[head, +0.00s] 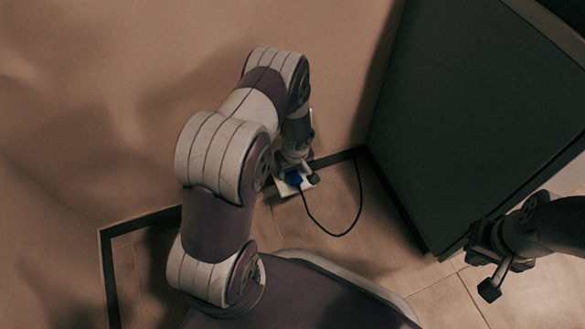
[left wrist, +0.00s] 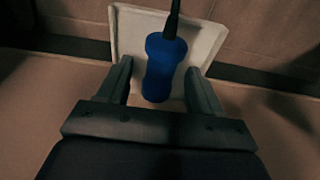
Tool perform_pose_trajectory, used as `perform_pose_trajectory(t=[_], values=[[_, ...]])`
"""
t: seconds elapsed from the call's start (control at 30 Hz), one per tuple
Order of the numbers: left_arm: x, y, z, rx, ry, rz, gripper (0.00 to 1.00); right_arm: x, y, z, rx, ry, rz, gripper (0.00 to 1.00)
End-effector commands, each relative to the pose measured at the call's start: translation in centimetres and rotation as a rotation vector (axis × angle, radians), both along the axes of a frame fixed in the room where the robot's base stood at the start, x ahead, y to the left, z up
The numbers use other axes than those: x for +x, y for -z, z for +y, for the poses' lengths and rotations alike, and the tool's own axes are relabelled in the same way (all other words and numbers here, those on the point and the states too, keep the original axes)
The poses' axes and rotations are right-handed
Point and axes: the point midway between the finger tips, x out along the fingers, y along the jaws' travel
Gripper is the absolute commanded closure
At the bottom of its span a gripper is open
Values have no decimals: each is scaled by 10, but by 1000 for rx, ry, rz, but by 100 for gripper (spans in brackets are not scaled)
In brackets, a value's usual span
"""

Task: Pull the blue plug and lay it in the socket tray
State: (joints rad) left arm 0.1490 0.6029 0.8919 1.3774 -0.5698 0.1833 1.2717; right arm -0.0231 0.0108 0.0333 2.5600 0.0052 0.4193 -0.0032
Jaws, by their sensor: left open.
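The blue plug (left wrist: 165,65) is between the two fingers of my open left gripper (left wrist: 160,78) in the left wrist view, with a gap on each side. Its black cable leaves at the top of that view. Behind it is a white square piece with a raised rim (left wrist: 128,35); I cannot tell whether it is the socket tray or a socket plate, or whether the plug touches it. In the head view the plug (head: 294,178) shows as a small blue patch by my left gripper (head: 301,181), low at the wall. My right gripper (head: 487,272) is at the right, far from the plug.
The black cable (head: 338,235) loops over the tiled floor (head: 300,225). A dark skirting (head: 335,158) runs along the wall's foot. A large dark cabinet (head: 470,110) stands to the right of the plug. Bare floor lies between the plug and the cabinet.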

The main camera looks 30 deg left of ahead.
Motion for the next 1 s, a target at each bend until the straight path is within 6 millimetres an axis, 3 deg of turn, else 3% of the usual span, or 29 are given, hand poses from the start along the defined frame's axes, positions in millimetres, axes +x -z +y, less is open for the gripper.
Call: perform_pose_trajectory(t=[0.17,0.4,0.6,1.0], values=[[0,-15,-1,0,0,-1,35,0,-11,0,0,0,0,100],[-6,-82,-8,0,-1,-2,35,0,-58,0,0,0,0,100],[-11,-119,-13,-1,0,-1,35,0,-79,0,0,0,0,100],[-13,-125,-15,3,32,5,35,0,-80,0,0,0,0,100]])
